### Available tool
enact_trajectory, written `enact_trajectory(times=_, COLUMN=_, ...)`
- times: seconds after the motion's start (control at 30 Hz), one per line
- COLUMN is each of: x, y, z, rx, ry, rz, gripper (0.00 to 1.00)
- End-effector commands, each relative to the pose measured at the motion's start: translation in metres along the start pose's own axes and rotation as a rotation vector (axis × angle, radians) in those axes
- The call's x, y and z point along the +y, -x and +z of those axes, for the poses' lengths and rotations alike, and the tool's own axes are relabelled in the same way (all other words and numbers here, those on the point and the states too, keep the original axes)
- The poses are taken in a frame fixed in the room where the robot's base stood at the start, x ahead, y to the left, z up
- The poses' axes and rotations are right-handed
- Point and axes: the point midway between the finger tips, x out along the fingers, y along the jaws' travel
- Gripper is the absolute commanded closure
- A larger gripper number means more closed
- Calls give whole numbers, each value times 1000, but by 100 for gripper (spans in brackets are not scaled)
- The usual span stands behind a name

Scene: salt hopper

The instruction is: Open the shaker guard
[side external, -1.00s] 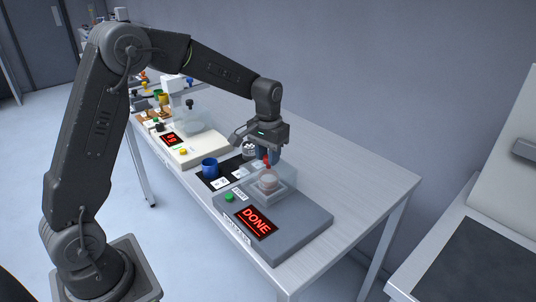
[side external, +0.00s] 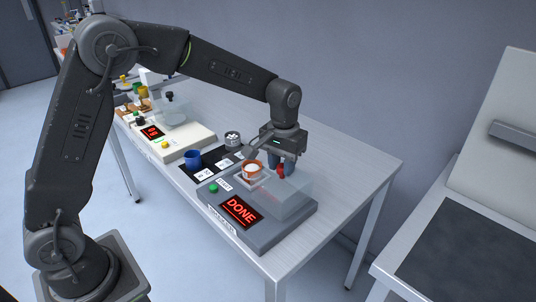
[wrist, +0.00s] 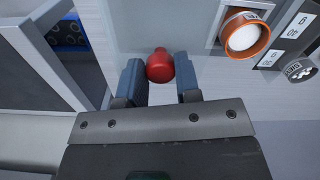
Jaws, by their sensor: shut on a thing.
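The shaker (side external: 262,225) is a grey machine on the bench with a red "DONE" display (side external: 240,210) and a green button (side external: 213,188). Its clear guard (side external: 290,200) sits toward the right of the machine, off the orange cup (side external: 252,171), which stands uncovered on the platform with white content. My gripper (side external: 283,172) is shut on the guard's red knob; the wrist view shows the red knob (wrist: 160,66) between the two blue-grey fingertips. The guard's clear walls are hard to make out in the wrist view.
A blue cup (side external: 193,158), a black mat with white labels (side external: 205,174) and a lidded jar (side external: 232,139) stand left of the shaker. A white balance (side external: 175,140) is farther back. Bare bench lies to the right of the shaker.

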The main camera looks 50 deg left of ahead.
Motion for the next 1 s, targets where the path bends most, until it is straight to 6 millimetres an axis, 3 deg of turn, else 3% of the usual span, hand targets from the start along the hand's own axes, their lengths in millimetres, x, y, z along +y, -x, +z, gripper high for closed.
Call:
enact_trajectory(times=0.3, x=2, y=1, z=-1, rx=6, ry=1, rz=2, gripper=100)
enact_trajectory(times=0.33, x=2, y=1, z=-1, rx=6, ry=1, rz=2, gripper=66)
enact_trajectory(times=0.57, x=2, y=1, z=0, rx=4, ry=1, rz=1, gripper=44)
enact_trajectory(times=0.83, x=2, y=2, z=0, rx=3, ry=1, rz=1, gripper=43)
enact_trajectory(times=1.0, x=2, y=18, z=-1, rx=6, ry=1, rz=2, gripper=43)
